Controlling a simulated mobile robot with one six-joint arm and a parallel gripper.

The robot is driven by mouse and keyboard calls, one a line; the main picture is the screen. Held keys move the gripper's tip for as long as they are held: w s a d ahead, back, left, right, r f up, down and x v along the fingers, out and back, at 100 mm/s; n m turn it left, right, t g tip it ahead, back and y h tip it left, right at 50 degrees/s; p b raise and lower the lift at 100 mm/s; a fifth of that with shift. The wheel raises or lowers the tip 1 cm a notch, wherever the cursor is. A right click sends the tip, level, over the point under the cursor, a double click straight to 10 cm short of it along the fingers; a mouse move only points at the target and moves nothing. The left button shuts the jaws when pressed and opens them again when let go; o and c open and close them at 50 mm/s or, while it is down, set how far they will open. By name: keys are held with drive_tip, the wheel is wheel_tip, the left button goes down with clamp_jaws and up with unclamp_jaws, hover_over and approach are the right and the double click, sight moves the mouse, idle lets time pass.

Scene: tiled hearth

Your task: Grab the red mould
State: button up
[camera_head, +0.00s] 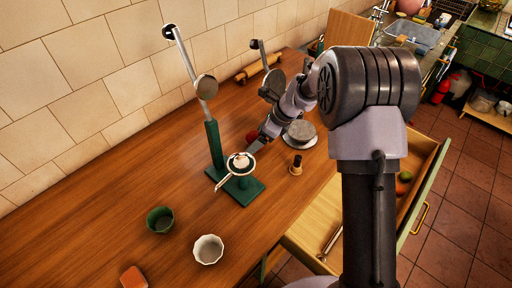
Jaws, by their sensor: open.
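A small red rounded thing (251,135), which looks like the red mould, is on the wooden counter just behind my gripper's tip, partly hidden by it. My gripper (256,144) reaches down from the right, with its fingers open beside the red thing. I cannot tell whether they touch it or are around it. An orange-red block (133,278) lies at the counter's lower left, far from my gripper.
A green lever press (213,146) stands left of my gripper, with a pale round cup (240,162) on it. A grey round piece on a plate (299,140) and a small dark-topped stamper (296,165) are at right. A green bowl (160,219) and white cup (208,249) stand in front. A drawer (310,235) is open.

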drive_tip(key=shift+w+a+f, duration=0.15)
drive_tip(key=shift+a+f, duration=0.15)
drive_tip(key=shift+f, duration=0.35)
drive_tip(key=shift+r, duration=0.2)
drive_tip(key=shift+c, duration=0.2)
drive_tip(key=c, duration=1.4)
